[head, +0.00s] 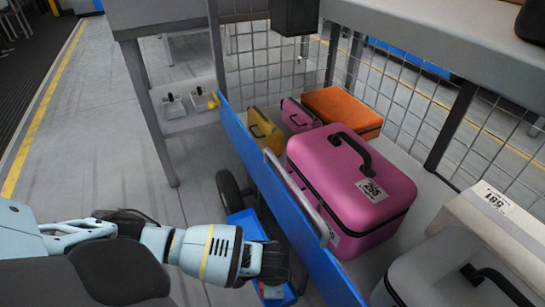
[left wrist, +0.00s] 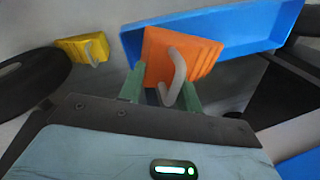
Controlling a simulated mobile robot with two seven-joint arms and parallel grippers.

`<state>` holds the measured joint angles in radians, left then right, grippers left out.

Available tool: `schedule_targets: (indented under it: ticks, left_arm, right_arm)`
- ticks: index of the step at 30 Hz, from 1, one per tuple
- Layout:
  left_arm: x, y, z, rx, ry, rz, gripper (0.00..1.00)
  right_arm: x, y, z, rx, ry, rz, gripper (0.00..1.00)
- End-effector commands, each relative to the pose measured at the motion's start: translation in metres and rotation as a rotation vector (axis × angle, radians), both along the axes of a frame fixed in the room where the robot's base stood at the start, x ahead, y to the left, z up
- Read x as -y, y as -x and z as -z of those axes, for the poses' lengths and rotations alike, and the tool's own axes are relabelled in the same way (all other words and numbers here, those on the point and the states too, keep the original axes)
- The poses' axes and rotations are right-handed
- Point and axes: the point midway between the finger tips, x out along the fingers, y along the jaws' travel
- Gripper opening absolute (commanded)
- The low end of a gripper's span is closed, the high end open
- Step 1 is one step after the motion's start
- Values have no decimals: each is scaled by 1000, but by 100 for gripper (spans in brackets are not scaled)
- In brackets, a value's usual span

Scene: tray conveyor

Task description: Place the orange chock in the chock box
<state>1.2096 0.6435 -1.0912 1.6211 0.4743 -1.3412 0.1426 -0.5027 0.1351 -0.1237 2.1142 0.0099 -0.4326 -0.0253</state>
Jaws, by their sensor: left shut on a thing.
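My left gripper (left wrist: 160,95) is shut on the orange chock (left wrist: 180,55), with green fingers on either side of it and the chock's grey bent handle facing the wrist camera. The blue chock box (left wrist: 262,22) lies behind the chock in the left wrist view; I cannot tell whether the chock is over it or beside it. In the head view the left gripper (head: 272,268) reaches down over the blue box (head: 243,222), beside the cart, and hides part of it. The held chock is mostly hidden there. My right gripper is in neither view.
A yellow chock (left wrist: 84,47) with a grey handle is on the floor near a black wheel (left wrist: 30,80). The cart's blue side panel (head: 285,200) stands close to my left gripper. Behind it are a pink case (head: 350,190) and other luggage. Floor at left is clear.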

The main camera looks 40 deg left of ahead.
Motion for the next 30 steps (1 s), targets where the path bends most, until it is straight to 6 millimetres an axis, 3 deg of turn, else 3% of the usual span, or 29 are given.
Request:
schedule_targets:
  ticks: [5, 6, 11, 23, 30]
  left_arm:
    - [0, -1, 4, 2, 0, -1, 0]
    - [0, 0, 5, 0, 0, -1, 38]
    - [0, 0, 5, -1, 0, 0, 57]
    - [0, 0, -3, 1, 0, 2, 57]
    - [7, 6, -49, 3, 2, 1, 57]
  right_arm:
    - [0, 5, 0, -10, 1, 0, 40]
    - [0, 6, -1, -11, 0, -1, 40]
    - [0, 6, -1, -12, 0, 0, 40]
    - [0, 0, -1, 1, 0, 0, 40]
    - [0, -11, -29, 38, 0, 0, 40]
